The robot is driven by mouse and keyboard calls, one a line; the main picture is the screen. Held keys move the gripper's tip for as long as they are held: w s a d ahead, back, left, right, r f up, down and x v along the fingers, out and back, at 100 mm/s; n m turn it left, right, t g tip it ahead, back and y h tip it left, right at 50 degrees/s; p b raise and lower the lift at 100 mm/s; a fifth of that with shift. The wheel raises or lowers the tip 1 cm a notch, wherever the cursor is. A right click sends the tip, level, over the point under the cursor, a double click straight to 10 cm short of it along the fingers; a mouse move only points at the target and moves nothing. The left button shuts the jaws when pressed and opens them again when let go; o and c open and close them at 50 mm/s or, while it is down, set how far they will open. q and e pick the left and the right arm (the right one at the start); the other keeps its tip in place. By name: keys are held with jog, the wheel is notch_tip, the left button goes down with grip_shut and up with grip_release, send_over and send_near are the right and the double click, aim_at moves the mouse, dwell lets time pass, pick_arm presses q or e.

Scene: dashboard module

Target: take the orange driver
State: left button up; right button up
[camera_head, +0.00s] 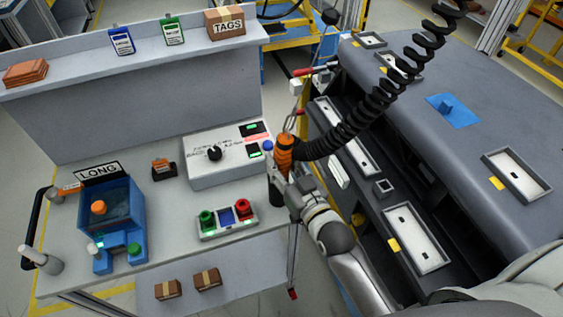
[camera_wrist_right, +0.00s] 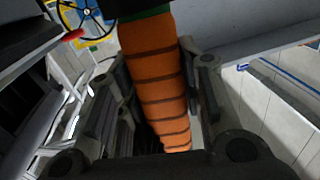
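The orange driver (camera_head: 285,152) stands upright at the right edge of the workbench, with a black coiled hose at its top. My right gripper (camera_head: 281,176) is at the lower part of its handle. In the right wrist view the ribbed orange handle (camera_wrist_right: 158,75) runs between the two fingers of my right gripper (camera_wrist_right: 160,75). The fingers sit close against both sides, and the gripper looks shut on the handle. The driver's lower end is mostly hidden by the gripper. My left gripper is not in view.
A white control box (camera_head: 228,155) stands just left of the driver. A button panel (camera_head: 227,220) with green and red knobs lies in front. A blue fixture (camera_head: 118,215) is at the left. The grey dashboard module (camera_head: 470,110) is at the right. The coiled hose (camera_head: 370,103) arches over it.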

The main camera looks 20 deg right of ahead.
grip_shut()
jog(key=shift+r, duration=0.1)
